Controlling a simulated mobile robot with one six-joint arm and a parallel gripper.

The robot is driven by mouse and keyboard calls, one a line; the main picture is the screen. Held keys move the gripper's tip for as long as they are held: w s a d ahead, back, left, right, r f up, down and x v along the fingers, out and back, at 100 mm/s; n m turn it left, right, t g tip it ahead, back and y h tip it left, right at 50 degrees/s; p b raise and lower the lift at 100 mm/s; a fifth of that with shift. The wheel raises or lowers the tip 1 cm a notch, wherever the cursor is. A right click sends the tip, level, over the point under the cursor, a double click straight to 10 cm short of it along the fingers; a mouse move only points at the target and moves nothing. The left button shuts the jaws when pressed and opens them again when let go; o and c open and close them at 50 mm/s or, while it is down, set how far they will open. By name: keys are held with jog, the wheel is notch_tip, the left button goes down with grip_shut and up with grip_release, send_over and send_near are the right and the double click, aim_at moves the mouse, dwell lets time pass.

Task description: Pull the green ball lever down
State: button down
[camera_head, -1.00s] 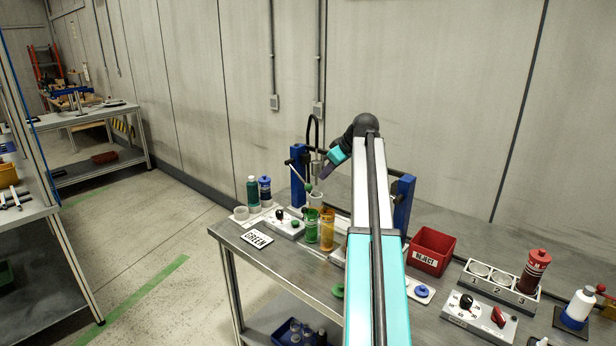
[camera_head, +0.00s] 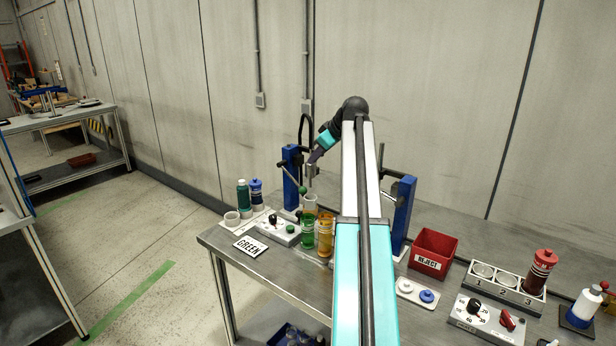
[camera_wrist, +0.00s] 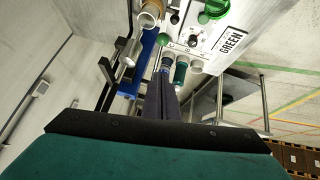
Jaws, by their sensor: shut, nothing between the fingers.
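The green ball (camera_head: 303,190) is on the end of a thin metal lever (camera_head: 290,175). The lever slopes down to the right from the blue left post (camera_head: 291,176) of the pump frame. My gripper (camera_head: 313,158) is shut and empty, above and slightly right of the ball in the head view, apart from it in the picture. The grey pump nozzle (camera_head: 311,171) is just below the fingertips in the head view.
Green (camera_head: 309,232) and amber (camera_head: 326,237) containers stand below the lever. Green (camera_head: 243,196) and blue (camera_head: 256,193) bottles stand left of the post. A control box (camera_head: 284,228), a GREEN card (camera_head: 250,246) and a red REJECT bin (camera_head: 433,253) are on the bench.

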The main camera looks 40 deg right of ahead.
jog(key=p, duration=0.3)
send_over(299, 187)
jog(key=s, duration=0.3)
notch_tip(299, 187, down, 7)
jog(key=shift+d+f+p, duration=0.15)
jog(key=shift+f+p, duration=0.55)
jog(key=shift+f, duration=1.55)
jog(key=shift+f, duration=0.1)
